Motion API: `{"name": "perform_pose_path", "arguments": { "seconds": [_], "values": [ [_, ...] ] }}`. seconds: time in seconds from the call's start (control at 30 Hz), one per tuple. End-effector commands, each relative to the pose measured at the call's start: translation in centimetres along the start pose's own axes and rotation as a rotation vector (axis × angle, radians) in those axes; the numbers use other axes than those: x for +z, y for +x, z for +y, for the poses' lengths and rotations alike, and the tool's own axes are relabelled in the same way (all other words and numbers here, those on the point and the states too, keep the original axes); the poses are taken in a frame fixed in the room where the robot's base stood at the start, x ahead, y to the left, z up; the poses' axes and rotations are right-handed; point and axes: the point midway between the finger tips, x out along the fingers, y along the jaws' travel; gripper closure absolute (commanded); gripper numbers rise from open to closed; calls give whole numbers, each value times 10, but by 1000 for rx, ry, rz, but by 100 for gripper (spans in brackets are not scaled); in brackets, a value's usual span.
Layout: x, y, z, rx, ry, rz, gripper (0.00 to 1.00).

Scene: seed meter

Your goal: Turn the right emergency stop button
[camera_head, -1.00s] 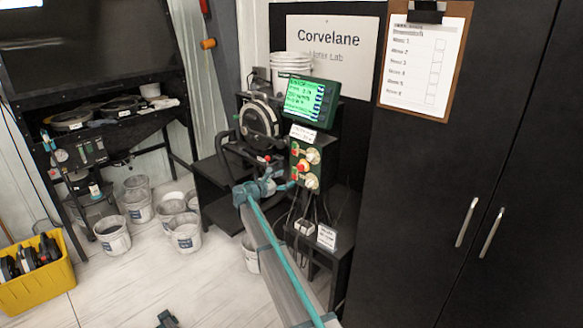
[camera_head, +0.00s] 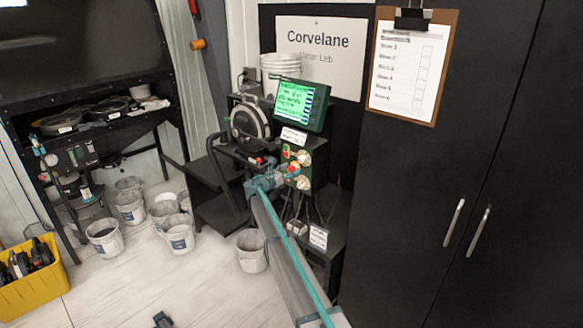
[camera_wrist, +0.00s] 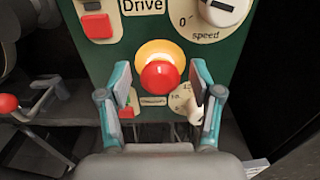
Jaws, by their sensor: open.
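The emergency stop button is a round red knob on a yellow base (camera_wrist: 160,75), on a green control panel (camera_wrist: 240,65). It is the only such button clear in the wrist view; it also shows small in the head view (camera_head: 295,169). My gripper (camera_wrist: 161,84) is open and empty, with one teal finger on each side of the red knob, slightly below its middle. I see gaps between the knob and both fingers. How deep the fingers reach is unclear. In the head view my gripper (camera_head: 280,178) is at the panel and partly covers its lower part.
A white speed dial (camera_wrist: 225,10) is above right, a red switch (camera_wrist: 97,27) above left. A smaller dial (camera_wrist: 188,104) is close to the right finger. A red ball on a lever (camera_wrist: 8,104) stands left. A lit green screen (camera_head: 302,103) is above the panel.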

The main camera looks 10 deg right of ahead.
Motion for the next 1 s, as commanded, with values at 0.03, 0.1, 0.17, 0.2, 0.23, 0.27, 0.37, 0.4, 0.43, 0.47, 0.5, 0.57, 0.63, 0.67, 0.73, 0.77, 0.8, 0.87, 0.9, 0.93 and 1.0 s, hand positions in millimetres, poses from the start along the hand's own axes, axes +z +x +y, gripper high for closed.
{"name": "perform_pose_path", "arguments": {
  "seconds": [0.03,0.1,0.17,0.2,0.23,0.27,0.37,0.4,0.43,0.47,0.5,0.57,0.63,0.67,0.73,0.77,0.8,0.87,0.9,0.93,1.0],
  "values": [
    [1,5,1,0,0,0,36],
    [0,8,1,0,0,0,36],
    [0,10,0,0,0,0,36],
    [0,11,0,0,0,0,36],
    [0,12,0,0,0,0,36],
    [-1,12,0,0,1,0,36],
    [-1,12,0,0,1,0,36],
    [-1,12,0,0,1,0,36],
    [-1,12,0,0,1,0,36],
    [-1,12,0,0,1,0,37],
    [-1,12,0,0,1,0,44],
    [-1,12,0,0,1,0,54],
    [-1,12,0,0,1,0,66],
    [-1,12,0,0,1,0,71],
    [-1,12,0,0,1,0,82],
    [-1,11,0,0,1,0,87],
    [-1,11,0,0,1,0,94],
    [-1,12,0,0,1,0,94],
    [-1,11,0,0,2,0,94],
    [-1,11,0,0,5,0,94],
    [-2,11,0,0,14,0,94]
  ]
}}
